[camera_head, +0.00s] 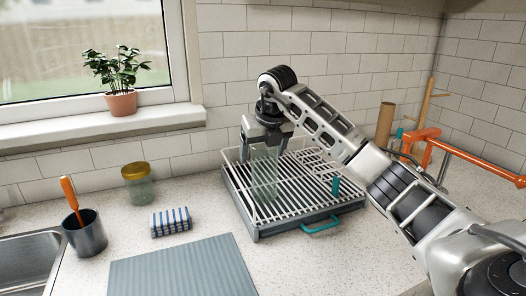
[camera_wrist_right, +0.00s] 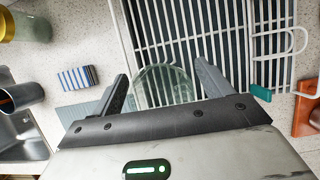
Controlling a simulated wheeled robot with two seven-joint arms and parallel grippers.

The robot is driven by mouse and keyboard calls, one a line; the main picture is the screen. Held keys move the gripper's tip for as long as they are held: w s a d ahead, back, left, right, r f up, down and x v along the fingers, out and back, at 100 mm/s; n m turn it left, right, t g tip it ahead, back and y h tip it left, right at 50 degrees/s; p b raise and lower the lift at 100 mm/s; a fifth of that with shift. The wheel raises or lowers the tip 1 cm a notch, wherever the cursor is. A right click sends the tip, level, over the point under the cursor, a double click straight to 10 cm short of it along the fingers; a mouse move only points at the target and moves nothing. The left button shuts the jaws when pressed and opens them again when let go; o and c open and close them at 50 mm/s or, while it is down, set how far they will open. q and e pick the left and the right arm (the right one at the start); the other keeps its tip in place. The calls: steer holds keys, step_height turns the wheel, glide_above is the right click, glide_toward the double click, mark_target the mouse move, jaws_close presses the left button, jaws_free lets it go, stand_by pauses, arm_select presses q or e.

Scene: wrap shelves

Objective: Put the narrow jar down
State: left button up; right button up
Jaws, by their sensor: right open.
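A clear, greenish glass jar (camera_head: 265,180) stands upright on the dish rack (camera_head: 257,237), toward its left side; I take it to be the narrow jar. My right gripper (camera_head: 266,150) is above it, pointing down, with its fingers at the jar's upper part. In the wrist view the round glass jar (camera_wrist_right: 165,86) shows between the two spread fingers of the right gripper (camera_wrist_right: 162,84). The gripper is open; I cannot tell whether a finger touches the glass. My left gripper is not in view.
A yellow-lidded jar (camera_head: 138,187), a striped cloth (camera_head: 171,222), a grey cup with an orange-handled tool (camera_head: 84,234) and a grey-blue mat (camera_head: 183,268) lie left of the rack. A wooden stand (camera_head: 427,98) and orange bar (camera_head: 470,157) are at right.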

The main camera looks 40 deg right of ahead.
steer(key=v, duration=1.2)
steer(key=shift+b, duration=0.3)
